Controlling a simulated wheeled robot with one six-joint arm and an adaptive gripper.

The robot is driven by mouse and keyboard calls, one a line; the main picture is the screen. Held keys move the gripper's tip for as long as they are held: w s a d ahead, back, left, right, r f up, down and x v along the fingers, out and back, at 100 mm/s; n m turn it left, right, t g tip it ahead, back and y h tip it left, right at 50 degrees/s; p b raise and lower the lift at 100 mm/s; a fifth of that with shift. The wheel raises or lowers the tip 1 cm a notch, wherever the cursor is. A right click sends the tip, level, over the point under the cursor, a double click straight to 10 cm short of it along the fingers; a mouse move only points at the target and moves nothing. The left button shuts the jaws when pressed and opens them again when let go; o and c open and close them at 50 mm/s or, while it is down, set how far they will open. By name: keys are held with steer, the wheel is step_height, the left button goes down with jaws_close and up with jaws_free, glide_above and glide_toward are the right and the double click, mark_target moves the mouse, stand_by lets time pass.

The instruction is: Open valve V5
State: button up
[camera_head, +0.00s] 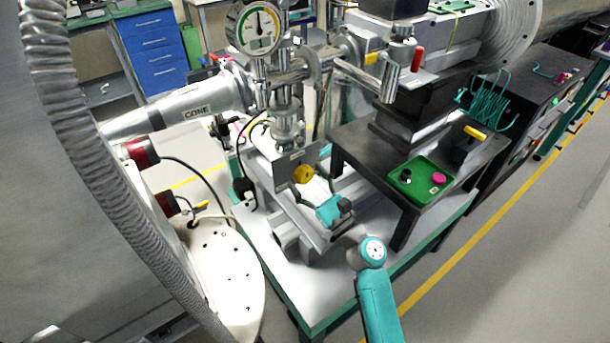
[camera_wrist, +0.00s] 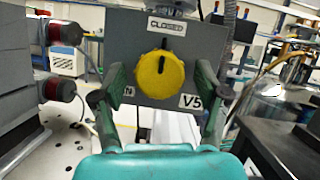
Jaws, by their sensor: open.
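Valve V5 has a round yellow knob (camera_wrist: 160,75) with a dark bar across it, on a grey panel (camera_wrist: 205,45). A "CLOSED" label is above the knob and a "V5" label at its lower right. The knob also shows in the head view (camera_head: 303,173). My gripper (camera_wrist: 162,95) is open in the wrist view, one finger to the left of the knob and one to the right. Gaps show between the fingers and the knob, so I see no contact. In the head view my teal gripper (camera_head: 334,210) is just in front of the panel.
A pressure gauge (camera_head: 258,27) and metal pipes stand above the panel. A dark side table (camera_head: 365,160) with a green tray (camera_head: 421,196) stands to the right. Red-ended cylinders (camera_wrist: 62,90) sit to the left. A ribbed hose (camera_head: 95,160) runs down the left.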

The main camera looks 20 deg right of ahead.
steer(key=shift+w+a+r, duration=0.2)
steer(key=shift+w, duration=0.25)
steer(key=c, duration=1.1)
